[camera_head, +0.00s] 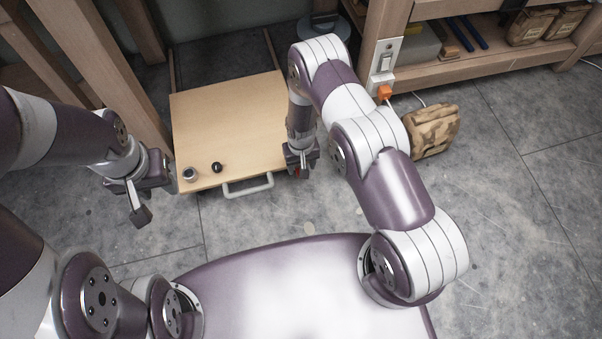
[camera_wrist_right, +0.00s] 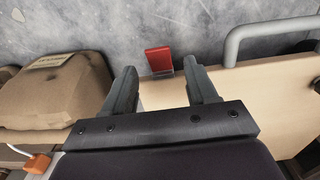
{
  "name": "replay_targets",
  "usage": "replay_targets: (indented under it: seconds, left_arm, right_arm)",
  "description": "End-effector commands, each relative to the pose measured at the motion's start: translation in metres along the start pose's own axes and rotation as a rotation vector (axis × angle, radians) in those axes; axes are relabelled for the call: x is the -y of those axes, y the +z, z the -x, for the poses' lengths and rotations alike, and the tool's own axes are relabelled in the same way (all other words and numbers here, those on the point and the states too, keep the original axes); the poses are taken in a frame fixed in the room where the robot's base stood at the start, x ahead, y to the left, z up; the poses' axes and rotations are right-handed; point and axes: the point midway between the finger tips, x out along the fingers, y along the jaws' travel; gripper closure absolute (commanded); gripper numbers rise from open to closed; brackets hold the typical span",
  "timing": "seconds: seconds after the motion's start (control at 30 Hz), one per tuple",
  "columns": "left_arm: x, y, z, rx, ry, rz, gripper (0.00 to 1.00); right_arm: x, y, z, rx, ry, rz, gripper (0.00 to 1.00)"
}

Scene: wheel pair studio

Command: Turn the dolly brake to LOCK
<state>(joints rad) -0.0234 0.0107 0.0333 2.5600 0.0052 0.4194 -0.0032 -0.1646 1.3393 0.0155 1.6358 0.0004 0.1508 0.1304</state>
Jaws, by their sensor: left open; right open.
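The dolly (camera_head: 228,125) is a flat pale wooden platform on the floor, with a grey handle (camera_head: 248,187) at its front edge. The brake (camera_wrist_right: 159,60) is a small red lever at the dolly's front right corner; in the head view only a bit of red shows below my right gripper (camera_head: 300,163). In the right wrist view, the open fingers of that gripper (camera_wrist_right: 161,68) stand on either side of the red lever, their tips near it. I cannot tell whether they touch it. No LOCK marking is readable. My left gripper (camera_head: 149,198) is open and empty, left of the dolly's front left corner.
Two small round pieces, one grey (camera_head: 190,174) and one black (camera_head: 216,167), sit at the dolly's front left. Open floor lies at right.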

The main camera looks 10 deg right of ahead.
Motion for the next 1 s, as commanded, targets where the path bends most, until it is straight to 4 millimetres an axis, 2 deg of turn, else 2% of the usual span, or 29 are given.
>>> replay_targets:
  seconds: [0.03,0.13,0.47,0.5,0.57,0.6,0.67,1.0]
  left_arm:
    - [0.000,0.001,-0.011,0.000,0.000,0.000,0.58]
    - [0.000,0.002,-0.016,0.000,0.000,0.000,0.58]
    - [0.000,0.002,-0.016,0.000,0.000,0.000,0.58]
    - [0.000,0.002,-0.016,0.000,0.000,0.000,0.58]
    - [0.000,0.002,-0.016,0.000,0.000,0.000,0.58]
    - [0.000,0.002,-0.016,0.000,0.000,0.000,0.58]
    - [0.000,0.002,-0.016,0.000,0.000,0.000,0.58]
    - [0.000,0.001,-0.008,0.000,0.000,0.000,0.58]
  right_arm:
    - [0.000,0.000,-0.015,0.000,0.000,0.000,0.43]
    - [0.000,0.000,-0.025,0.001,0.000,0.000,0.43]
    - [0.000,0.000,-0.028,0.000,0.000,0.000,0.43]
    - [0.000,0.000,-0.028,0.000,0.000,0.000,0.49]
    - [0.000,0.000,-0.028,0.000,0.000,0.000,0.69]
    - [0.000,0.000,-0.028,0.000,0.000,0.000,0.82]
    - [0.000,0.000,-0.028,0.000,0.000,0.000,0.99]
    - [0.003,0.002,-0.028,-0.039,-0.010,0.001,0.99]
